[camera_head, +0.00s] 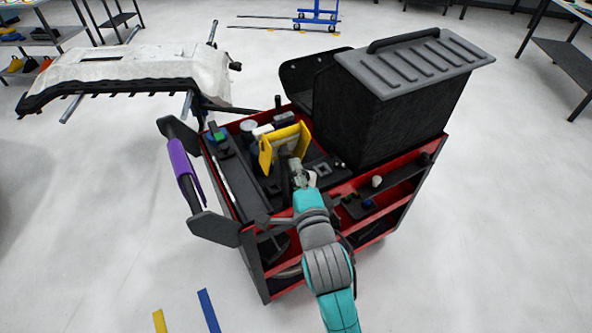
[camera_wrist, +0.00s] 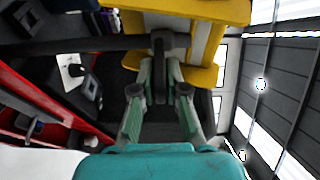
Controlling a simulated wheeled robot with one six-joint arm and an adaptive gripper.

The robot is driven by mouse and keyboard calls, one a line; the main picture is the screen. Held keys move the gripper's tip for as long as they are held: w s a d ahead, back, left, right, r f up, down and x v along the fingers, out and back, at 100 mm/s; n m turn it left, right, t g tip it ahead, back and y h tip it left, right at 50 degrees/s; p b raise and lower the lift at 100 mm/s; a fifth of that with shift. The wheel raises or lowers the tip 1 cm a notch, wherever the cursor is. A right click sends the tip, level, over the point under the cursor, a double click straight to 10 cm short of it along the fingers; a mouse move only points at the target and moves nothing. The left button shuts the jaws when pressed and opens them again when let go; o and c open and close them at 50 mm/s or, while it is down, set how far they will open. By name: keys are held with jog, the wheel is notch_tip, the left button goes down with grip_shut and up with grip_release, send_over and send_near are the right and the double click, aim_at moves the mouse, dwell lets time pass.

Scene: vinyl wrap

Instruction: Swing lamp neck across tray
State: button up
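The lamp has a yellow, panel-like head (camera_head: 285,146) above the cart's top tray. In the wrist view the yellow head (camera_wrist: 195,10) spans the top, and the dark lamp neck (camera_wrist: 90,43) runs across below it. My gripper (camera_head: 297,172) is at the near side of the yellow head. In the wrist view my gripper's fingers (camera_wrist: 161,68) close in from both sides on a short upright dark piece of the neck, with no clear gap. The tray (camera_head: 225,190) is the red-rimmed, dark top of the cart. My arm hides part of its near edge.
A large black bin with a grey ribbed lid (camera_head: 420,60) fills the tray's right side. A purple roll (camera_head: 185,170) is mounted at the cart's left. A white bumper on a stand (camera_head: 130,75) is at the back left. Small items lie on the tray. Open floor surrounds the cart.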

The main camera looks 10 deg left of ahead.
jog(key=shift+o, duration=1.2)
jog(key=shift+s, duration=0.1)
jog(key=v, duration=1.2)
jog(key=s+d+f+n+g+h, duration=0.1)
jog(key=s+d+f+n+h, duration=0.1)
jog(key=s+d+f+n, duration=0.5)
jog(key=s+d+f+n+h, duration=0.25)
jog(key=s+d+f, duration=0.35)
jog(key=s+d, duration=0.55)
jog(key=s+d+n+g+h, duration=0.1)
jog(key=s+n, duration=0.3)
jog(key=s, duration=0.9)
jog(key=shift+d+r+h, duration=0.2)
jog(key=shift+r+h, duration=0.1)
jog(key=shift+h, duration=0.15)
